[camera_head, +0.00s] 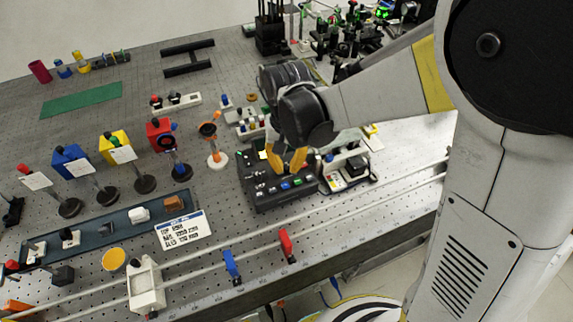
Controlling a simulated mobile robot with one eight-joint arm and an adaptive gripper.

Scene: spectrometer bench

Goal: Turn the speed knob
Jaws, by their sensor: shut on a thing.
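A dark control box (290,202) stands near the front edge of the bench, right of centre in the head view. Small coloured buttons, including green and blue ones, show on its top face. My gripper (288,165) reaches down over the box from the upper right, its orange fingertips at the back part of the panel. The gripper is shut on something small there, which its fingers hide. The speed knob cannot be made out apart from the fingers.
A white-labelled device (347,172) stands close to the right of the box. A white text card (184,229) lies at front left. Rails with blue (231,264) and red (287,243) clamps run along the front.

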